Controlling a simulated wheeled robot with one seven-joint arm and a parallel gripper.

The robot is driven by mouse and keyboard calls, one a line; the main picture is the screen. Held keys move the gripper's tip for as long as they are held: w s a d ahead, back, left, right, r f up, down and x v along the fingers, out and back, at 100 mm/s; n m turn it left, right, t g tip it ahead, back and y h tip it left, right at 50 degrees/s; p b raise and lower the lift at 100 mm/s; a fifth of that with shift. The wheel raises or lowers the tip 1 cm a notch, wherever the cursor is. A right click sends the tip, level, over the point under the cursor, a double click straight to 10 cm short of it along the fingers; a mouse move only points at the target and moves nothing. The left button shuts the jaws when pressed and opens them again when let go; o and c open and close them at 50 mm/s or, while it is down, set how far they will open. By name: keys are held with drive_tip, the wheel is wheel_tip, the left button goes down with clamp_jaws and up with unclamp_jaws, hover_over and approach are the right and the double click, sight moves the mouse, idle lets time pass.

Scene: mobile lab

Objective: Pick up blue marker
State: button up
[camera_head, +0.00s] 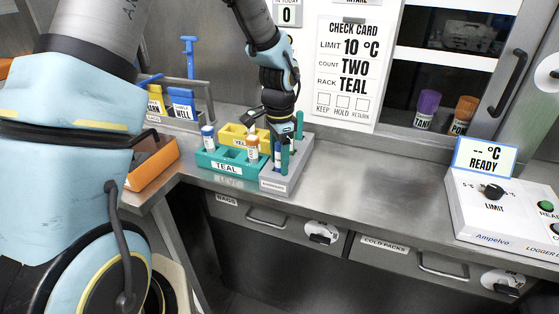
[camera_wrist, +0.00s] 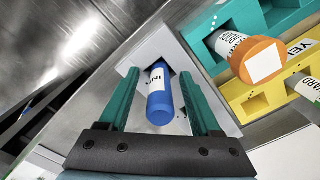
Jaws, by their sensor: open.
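The blue marker (camera_wrist: 160,98) stands in a grey holder (camera_wrist: 225,118), seen end-on in the wrist view, with a white printed label below its blue end. My gripper (camera_wrist: 158,76) is open, with one teal finger on each side of the marker. Gaps show between the marker and both fingers. In the head view my gripper (camera_head: 291,146) is lowered over the grey holder, and the arm and fingers partly hide the marker there.
A teal rack (camera_head: 226,167) stands left of the holder, with a yellow rack (camera_head: 232,131) behind. A blue-capped vial (camera_head: 208,136) and an orange-capped vial (camera_head: 252,146) stand in the racks. The counter (camera_head: 385,185) to the right is clear up to the white logger (camera_head: 490,217).

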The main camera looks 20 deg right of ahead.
clamp_jaws()
idle(0.4)
